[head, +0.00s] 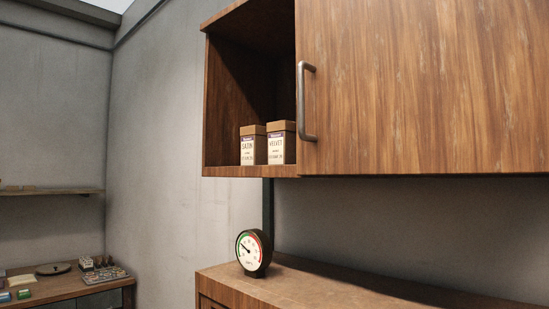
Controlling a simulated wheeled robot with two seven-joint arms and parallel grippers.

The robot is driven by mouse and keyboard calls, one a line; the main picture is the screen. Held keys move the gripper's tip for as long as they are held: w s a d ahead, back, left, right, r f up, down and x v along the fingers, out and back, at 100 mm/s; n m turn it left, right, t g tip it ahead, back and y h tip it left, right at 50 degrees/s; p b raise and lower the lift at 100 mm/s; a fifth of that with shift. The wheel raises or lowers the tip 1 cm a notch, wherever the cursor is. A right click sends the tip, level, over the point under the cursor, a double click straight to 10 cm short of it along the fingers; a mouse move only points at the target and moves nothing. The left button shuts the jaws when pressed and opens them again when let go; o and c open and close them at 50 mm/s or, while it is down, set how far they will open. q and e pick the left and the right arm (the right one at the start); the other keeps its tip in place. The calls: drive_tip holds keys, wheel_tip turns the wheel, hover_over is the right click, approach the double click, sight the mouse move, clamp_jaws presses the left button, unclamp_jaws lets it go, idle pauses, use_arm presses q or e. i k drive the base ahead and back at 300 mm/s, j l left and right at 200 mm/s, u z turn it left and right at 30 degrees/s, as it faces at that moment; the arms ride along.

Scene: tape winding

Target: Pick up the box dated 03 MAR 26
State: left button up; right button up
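Two small boxes stand side by side on the floor of an open wooden wall cabinet (248,171). The left box (253,146) has a label that seems to read SATIN. The right box (281,144) has a label that reads VELVET. Both have tan tops and pale fronts. Smaller print sits low on each label, but it is too small to read, so I cannot tell which box carries the date 03 MAR 26. The right box stands close to the cabinet door's edge. Neither of my grippers is in view.
A wooden door (420,85) with a metal handle (308,100) covers the cabinet's right part. Below, a round dial gauge (250,252) stands on a wooden counter (290,287). A side table (60,288) with small items and a wall shelf (50,191) are at left.

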sight(281, 146)
drive_tip(key=j+z, duration=0.1)
drive_tip(key=z, duration=0.25)
drive_tip(key=j+z, duration=0.1)
drive_tip(key=z, duration=0.25)
drive_tip(key=j+z, duration=0.2)
drive_tip(key=j, duration=0.2)
drive_tip(key=k+j+z, duration=0.15)
drive_tip(key=j, duration=0.2)
drive_tip(key=j+z, duration=0.2)
drive_tip(key=j, duration=0.15)
drive_tip(key=k+j+z, duration=0.15)
drive_tip(key=j, duration=0.2)
drive_tip(key=k+j, duration=0.15)
drive_tip(key=j, duration=0.2)
drive_tip(key=k+j, duration=0.1)
drive_tip(key=j, duration=0.3)
drive_tip(key=k+j+z, duration=0.1)
drive_tip(key=j, duration=0.25)
drive_tip(key=k+j, duration=0.2)
drive_tip(key=j, duration=0.15)
